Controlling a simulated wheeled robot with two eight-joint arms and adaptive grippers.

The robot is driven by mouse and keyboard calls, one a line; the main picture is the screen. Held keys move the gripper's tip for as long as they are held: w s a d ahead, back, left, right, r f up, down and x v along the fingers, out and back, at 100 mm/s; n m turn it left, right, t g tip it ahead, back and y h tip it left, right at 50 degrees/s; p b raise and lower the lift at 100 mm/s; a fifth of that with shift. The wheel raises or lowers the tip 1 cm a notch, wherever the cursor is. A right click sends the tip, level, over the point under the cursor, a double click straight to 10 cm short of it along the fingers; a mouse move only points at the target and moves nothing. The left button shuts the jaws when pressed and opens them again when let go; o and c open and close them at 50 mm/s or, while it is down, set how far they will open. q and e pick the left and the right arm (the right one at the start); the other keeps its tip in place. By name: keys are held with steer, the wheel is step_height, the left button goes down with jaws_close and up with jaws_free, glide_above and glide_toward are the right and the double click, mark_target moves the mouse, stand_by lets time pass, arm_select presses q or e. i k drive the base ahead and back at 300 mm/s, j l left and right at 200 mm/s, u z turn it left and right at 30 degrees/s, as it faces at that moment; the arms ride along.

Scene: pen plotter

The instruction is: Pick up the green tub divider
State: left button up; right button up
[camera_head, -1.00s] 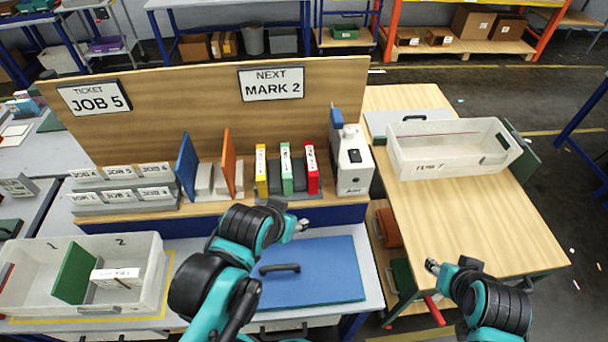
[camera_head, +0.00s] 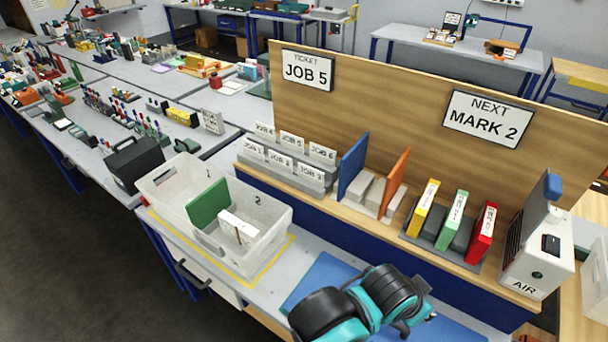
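The green tub divider (camera_head: 208,202) stands upright across the inside of a translucent white tub (camera_head: 267,240) on the left part of the bench. It separates the sections marked 1 and 2. A white labelled block (camera_head: 238,228) sits in section 2, right of the divider. My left arm, black and teal, comes up at the bottom centre, to the right of the tub and apart from it. Only a small grey tip of my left gripper (camera_head: 429,316) shows beyond the arm; its fingers are mostly hidden. My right gripper is out of view.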

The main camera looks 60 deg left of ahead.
mark_target(204, 208)
steer(key=k+j+u, duration=0.5)
steer(key=k+u, duration=0.1)
steer(key=u, duration=1.75)
steer(key=i+j, duration=0.2)
steer(key=i+j+z, duration=0.45)
steer(key=i+j, duration=0.2)
steer(key=i+j+z, duration=0.25)
steer(key=j, duration=0.3)
steer(key=z, duration=0.75)
